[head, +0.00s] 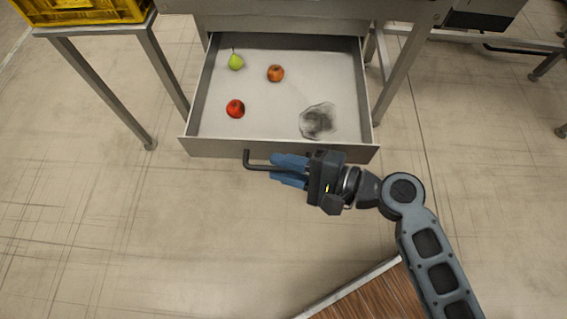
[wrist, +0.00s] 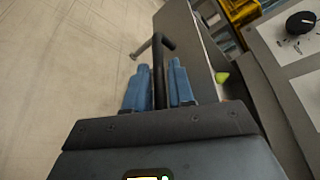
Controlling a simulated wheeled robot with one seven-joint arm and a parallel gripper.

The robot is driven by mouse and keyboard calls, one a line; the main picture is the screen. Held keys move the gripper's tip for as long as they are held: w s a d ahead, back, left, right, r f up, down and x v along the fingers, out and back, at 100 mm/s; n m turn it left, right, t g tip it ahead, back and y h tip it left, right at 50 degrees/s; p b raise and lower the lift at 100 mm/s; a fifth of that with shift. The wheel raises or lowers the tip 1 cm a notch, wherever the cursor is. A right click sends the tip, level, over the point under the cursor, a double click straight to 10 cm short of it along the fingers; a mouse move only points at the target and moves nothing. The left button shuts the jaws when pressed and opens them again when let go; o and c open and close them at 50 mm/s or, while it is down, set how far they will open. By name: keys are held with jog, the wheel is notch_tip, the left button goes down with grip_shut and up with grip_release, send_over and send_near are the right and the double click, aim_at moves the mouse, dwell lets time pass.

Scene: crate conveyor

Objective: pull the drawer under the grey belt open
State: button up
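The drawer (head: 262,148) under the grey belt's frame stands pulled well out in the head view, its inside showing. Its dark bar handle (head: 247,158) is on the front panel. My gripper (head: 272,169) is at the handle, its blue fingers on either side of the bar. In the wrist view the handle (wrist: 163,42) runs between the two fingers (wrist: 160,85), which look closed on it with little gap. The right part of the handle is hidden by my gripper. The belt's top is out of view.
In the drawer lie a green pear (head: 236,62), an orange fruit (head: 275,73), a red fruit (head: 235,109) and a greyish crumpled, see-through item (head: 317,121). A yellow crate (head: 85,12) sits on a stand at upper left.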

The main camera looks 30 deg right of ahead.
jog(key=p+v, duration=0.1)
jog(key=v, duration=0.6)
jog(key=shift+s+d, duration=0.15)
jog(key=shift+s, duration=0.1)
jog(key=shift+s, duration=0.1)
